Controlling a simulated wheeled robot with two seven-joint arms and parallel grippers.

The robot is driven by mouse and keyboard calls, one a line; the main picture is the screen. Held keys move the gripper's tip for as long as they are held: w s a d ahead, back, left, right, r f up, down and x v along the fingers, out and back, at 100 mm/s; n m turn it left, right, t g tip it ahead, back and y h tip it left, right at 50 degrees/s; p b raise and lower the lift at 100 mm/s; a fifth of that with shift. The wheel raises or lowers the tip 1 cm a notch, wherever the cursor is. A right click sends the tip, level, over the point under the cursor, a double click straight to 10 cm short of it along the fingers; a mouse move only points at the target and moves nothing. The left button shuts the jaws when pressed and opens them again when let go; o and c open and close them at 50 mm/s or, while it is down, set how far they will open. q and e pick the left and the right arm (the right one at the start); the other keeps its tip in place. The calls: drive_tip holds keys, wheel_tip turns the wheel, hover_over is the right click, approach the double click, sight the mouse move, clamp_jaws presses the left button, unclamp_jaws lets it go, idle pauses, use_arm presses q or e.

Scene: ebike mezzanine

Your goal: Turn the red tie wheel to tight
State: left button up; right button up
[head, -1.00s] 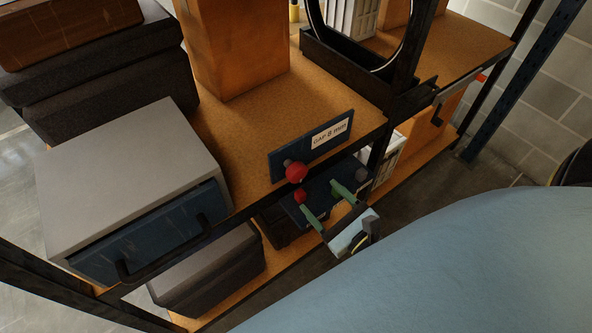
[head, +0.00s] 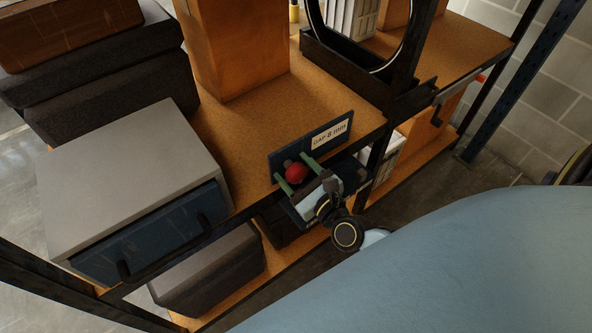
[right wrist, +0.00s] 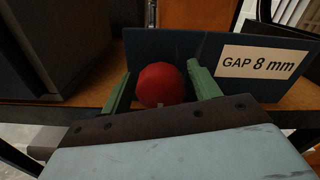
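The red tie wheel (head: 296,172) is a round red knob on the front of a dark blue panel (head: 337,144) with a white "GAP 8 mm" label, at the shelf's front edge. My right gripper (head: 296,172) is open, with its green fingers on either side of the wheel. In the right wrist view the red wheel (right wrist: 160,85) sits between the two fingers (right wrist: 160,88), with a small gap showing on each side. The lower part of the wheel is hidden behind the gripper body. My left gripper is not in view.
A grey box with a blue drawer front (head: 150,240) and black handle stands left of the panel. A tall cardboard box (head: 232,45) stands behind. A black shelf upright (head: 402,75) and a small crank (head: 437,110) are to the right.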

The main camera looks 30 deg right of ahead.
drive_tip(key=c, duration=0.8)
